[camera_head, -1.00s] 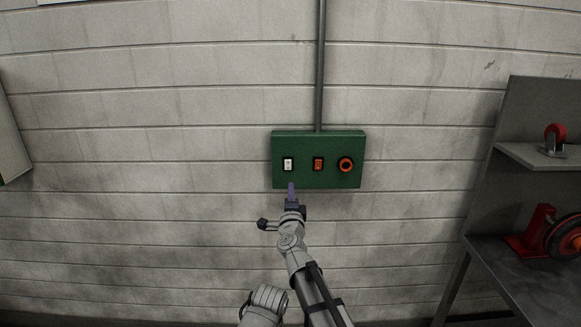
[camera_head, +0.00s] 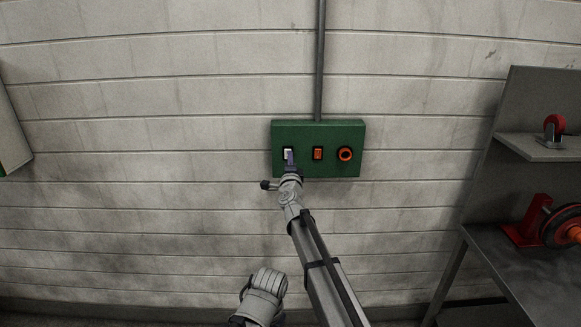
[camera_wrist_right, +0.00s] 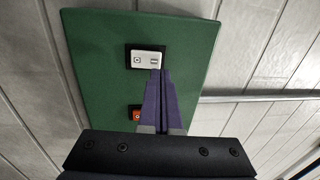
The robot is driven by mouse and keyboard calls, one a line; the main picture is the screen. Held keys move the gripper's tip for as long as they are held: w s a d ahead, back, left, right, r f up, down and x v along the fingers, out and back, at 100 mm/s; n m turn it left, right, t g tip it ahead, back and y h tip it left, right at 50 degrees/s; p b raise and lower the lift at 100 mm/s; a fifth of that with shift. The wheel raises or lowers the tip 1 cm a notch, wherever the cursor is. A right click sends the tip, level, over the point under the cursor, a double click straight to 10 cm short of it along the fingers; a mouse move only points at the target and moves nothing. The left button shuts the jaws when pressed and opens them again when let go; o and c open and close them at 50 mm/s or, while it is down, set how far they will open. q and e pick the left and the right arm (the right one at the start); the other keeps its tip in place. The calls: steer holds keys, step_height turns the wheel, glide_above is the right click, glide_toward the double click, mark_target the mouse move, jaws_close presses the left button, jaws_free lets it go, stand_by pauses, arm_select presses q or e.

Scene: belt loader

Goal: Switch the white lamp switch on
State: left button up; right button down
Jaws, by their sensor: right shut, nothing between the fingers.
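The white lamp switch (camera_head: 287,151) is a small white rocker in a black frame at the left of the green box on the wall. It also shows in the right wrist view (camera_wrist_right: 146,59). My right gripper (camera_head: 290,155) is shut and empty, its purple fingertips in front of the lower right part of the white switch. In the right wrist view the shut fingertips (camera_wrist_right: 161,74) overlap the switch's lower edge. I cannot tell whether they touch it.
The green box (camera_head: 330,126) also carries an orange switch (camera_head: 318,154) in its middle and a round orange-ringed button (camera_head: 345,154) at its right. A grey conduit (camera_head: 320,60) runs up from it. A grey shelf unit (camera_head: 545,150) stands at the right.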

arm_select(q)
steer(key=shift+r, duration=0.1)
arm_select(e)
steer(key=shift+w+r, duration=0.15)
steer(key=shift+w, duration=0.8)
steer(key=shift+w+r+p, duration=0.2)
steer(key=shift+w+p, duration=0.1)
steer(key=shift+w, duration=0.05)
arm_select(q)
steer(key=shift+r, duration=0.2)
arm_select(e)
steer(key=shift+s, duration=0.1)
steer(key=shift+s+d, duration=0.1)
steer(key=shift+s, duration=0.55)
arm_select(q)
steer(key=shift+s+a+r+p, duration=0.3)
steer(key=shift+a+r+p, duration=0.4)
steer(key=shift+r+p, duration=0.25)
arm_select(e)
steer(key=s+r, duration=0.1)
steer(key=s, duration=1.1)
steer(key=shift+s+r, duration=0.3)
steer(key=shift+r, duration=0.1)
